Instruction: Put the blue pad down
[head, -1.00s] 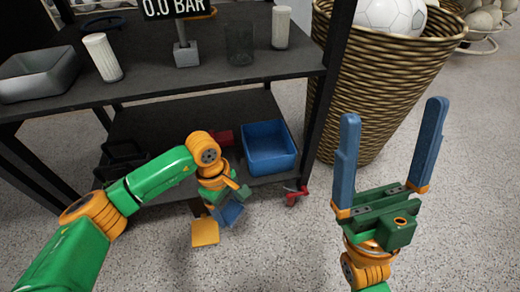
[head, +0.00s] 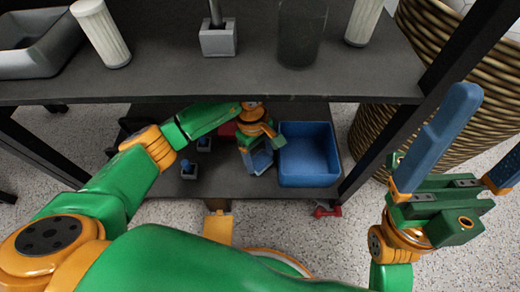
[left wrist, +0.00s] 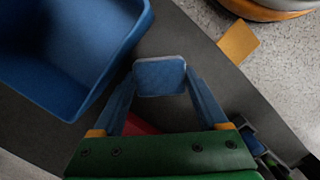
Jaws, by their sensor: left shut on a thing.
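The blue pad (left wrist: 160,76) is a small rounded blue plate between the fingertips of my left gripper in the left wrist view. My left gripper (head: 260,162) is shut on it, over the lower shelf (head: 225,188) and just left of the blue bin (head: 308,178) in the head view. I cannot tell whether the pad touches the shelf. The bin also shows at the upper left of the left wrist view (left wrist: 105,62). My right gripper (head: 490,130) is open and empty at the right, its far finger cut off by the frame edge.
The upper shelf (head: 160,78) overhangs the lower one and holds white cylinders, a grey bin and a dark cup. A red thing (head: 228,129) lies behind my left gripper. Small dark-and-blue pieces (head: 189,168) stand left of it. A wicker basket (head: 375,135) is at the right.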

